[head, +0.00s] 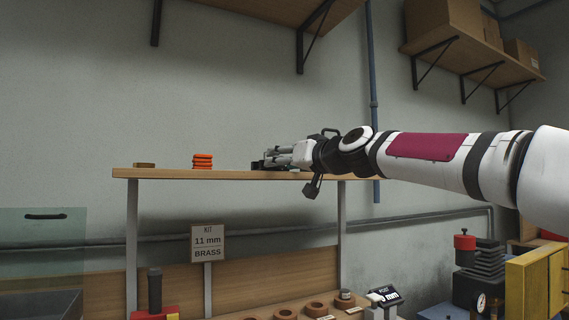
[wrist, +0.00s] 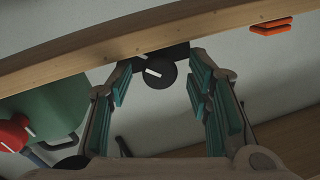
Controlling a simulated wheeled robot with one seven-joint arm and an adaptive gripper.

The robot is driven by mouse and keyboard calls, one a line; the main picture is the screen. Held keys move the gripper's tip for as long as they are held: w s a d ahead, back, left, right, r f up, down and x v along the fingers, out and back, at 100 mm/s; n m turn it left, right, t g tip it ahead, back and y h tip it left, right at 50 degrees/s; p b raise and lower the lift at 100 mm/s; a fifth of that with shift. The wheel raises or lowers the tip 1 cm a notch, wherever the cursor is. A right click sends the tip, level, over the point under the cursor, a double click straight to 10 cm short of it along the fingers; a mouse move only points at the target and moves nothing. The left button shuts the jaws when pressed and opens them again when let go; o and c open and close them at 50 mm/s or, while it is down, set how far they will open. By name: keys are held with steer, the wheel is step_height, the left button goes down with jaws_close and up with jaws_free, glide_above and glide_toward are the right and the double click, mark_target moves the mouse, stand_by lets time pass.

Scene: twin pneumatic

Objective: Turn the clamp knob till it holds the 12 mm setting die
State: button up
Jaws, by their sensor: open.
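My gripper (head: 279,157) is at the right part of the wooden shelf in the head view, by a small dark block (head: 257,165). In the wrist view my gripper (wrist: 161,76) is open, its teal-padded fingers spread apart. A round black knob (wrist: 161,73) with a white line shows between the fingers, at a dark block below the board edge. There is a gap on both sides of the knob; I cannot tell how deep the fingers reach. A red knob (wrist: 13,134) with a white mark shows at the left. I cannot make out the 12 mm setting die.
Orange pieces (head: 202,160) are stacked on the wooden shelf (head: 228,174), left of my gripper; a small wooden block (head: 144,165) lies further left. A sign (head: 208,243) below reads "KIT 11 mm BRASS". A small display (head: 384,296) and a dark device (head: 479,263) stand lower right.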

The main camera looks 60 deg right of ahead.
jaws_close()
steer(key=shift+m+b, duration=0.7)
jaws_free()
